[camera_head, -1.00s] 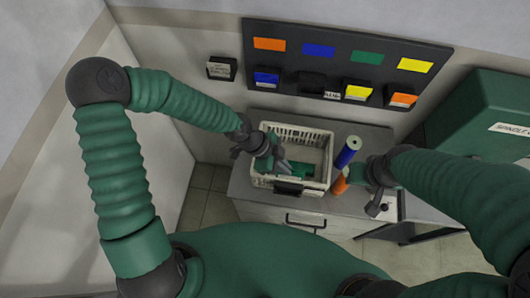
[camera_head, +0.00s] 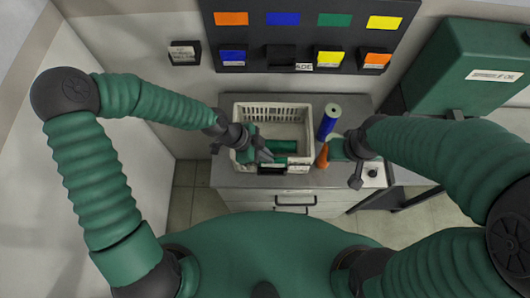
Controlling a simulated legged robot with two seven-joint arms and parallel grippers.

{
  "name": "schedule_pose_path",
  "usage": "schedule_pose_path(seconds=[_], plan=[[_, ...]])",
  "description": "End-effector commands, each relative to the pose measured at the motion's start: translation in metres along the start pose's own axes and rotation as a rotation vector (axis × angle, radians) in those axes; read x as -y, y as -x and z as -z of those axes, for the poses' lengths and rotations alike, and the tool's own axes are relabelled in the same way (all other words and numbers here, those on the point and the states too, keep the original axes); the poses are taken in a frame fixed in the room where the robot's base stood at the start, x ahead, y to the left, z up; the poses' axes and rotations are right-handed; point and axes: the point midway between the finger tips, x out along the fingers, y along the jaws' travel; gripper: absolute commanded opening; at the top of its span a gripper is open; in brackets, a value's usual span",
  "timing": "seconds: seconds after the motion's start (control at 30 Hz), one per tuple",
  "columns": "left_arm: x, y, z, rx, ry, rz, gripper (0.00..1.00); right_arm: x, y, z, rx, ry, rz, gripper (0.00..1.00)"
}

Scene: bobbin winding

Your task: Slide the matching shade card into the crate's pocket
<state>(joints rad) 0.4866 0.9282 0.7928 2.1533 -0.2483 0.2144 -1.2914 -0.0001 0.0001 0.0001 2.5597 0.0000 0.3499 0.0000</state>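The cream crate (camera_head: 306,139) stands on the cabinet top, with green material (camera_head: 280,147) inside near its front. My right gripper (camera_head: 340,150) is right of the crate, beside an orange cone (camera_head: 322,155). On the wall rack, a blue card (camera_head: 233,57), a yellow card (camera_head: 328,58) and an orange card (camera_head: 376,60) sit in holders; another holder (camera_head: 281,56) looks dark, without a coloured card.
The rack's dark board (camera_head: 302,36) has orange, blue, green and yellow swatches above the holders. A blue spool (camera_head: 328,122) stands right of the crate. A green box (camera_head: 468,68) is at the right. A small labelled holder (camera_head: 184,53) is on the wall at left.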

Motion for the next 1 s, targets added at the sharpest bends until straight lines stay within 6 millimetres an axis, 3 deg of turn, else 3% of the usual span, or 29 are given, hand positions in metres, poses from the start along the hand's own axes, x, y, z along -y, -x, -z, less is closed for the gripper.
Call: schedule_pose_path(seconds=[1.0], plan=[[0.002, 0.0019, -0.0044, -0.001, 0.001, -0.001, 0.0, -0.0001, 0.0037, 0.0007, 0.0, 0.0, 0.0, 0.36]])
